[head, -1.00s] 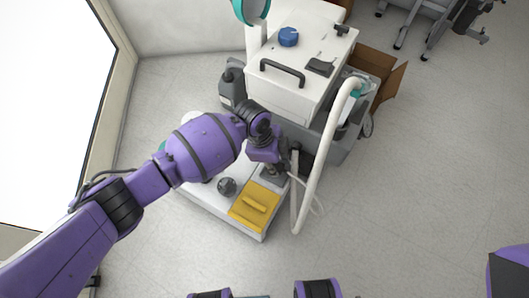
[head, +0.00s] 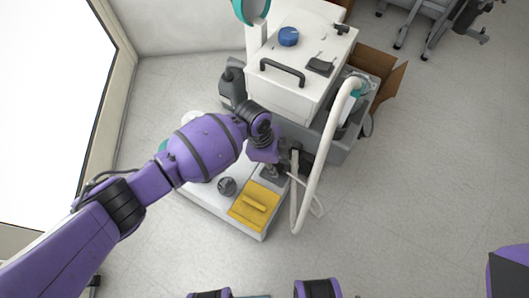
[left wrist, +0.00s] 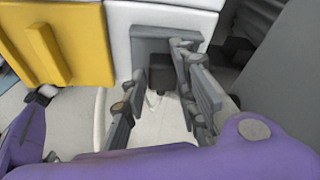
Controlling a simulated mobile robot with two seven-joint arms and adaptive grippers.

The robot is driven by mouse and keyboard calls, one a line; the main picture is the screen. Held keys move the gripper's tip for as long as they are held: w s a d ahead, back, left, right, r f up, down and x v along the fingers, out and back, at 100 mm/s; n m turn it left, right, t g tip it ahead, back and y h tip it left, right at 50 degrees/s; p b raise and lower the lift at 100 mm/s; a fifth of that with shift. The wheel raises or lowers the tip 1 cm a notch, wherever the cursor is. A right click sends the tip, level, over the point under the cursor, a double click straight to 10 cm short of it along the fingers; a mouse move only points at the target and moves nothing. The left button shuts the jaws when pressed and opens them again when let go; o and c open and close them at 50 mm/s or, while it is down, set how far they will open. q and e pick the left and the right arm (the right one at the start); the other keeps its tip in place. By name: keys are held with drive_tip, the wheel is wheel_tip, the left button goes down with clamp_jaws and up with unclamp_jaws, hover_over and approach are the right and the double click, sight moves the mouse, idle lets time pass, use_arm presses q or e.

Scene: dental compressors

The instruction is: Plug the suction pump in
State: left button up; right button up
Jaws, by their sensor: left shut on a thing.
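In the left wrist view the gripper (left wrist: 162,92) is shut on a small black plug (left wrist: 160,76). A light cable (left wrist: 152,103) shows below the plug. A grey plate (left wrist: 146,45) on the white casing (left wrist: 118,30) stands right behind the plug. I cannot tell whether the plug touches the plate or sits in it. My right gripper is not in view.
A white cart (head: 300,62) with a black handle and blue knob stands behind. A thick white hose (head: 318,165) hangs from it to the floor, just right of my left gripper. A cardboard box (head: 390,72) is behind.

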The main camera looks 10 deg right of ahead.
use_arm(q)
drive_tip(key=shift+f, duration=0.3)
drive_tip(key=shift+s+a+f+b, duration=0.1)
drive_tip(key=shift+s+f+b, duration=0.25)
drive_tip(key=shift+f, duration=0.4)
clamp_jaws()
drive_tip(key=o, duration=1.2)
unclamp_jaws()
drive_tip(key=shift+w, duration=0.1)
drive_tip(key=shift+o, duration=0.2)
drive_tip(key=shift+w+r, duration=0.1)
drive_tip(key=shift+r, duration=0.05)
drive_tip(key=shift+w+r, duration=0.1)
drive_tip(key=shift+r, duration=0.45)
drive_tip(key=v, duration=1.1)
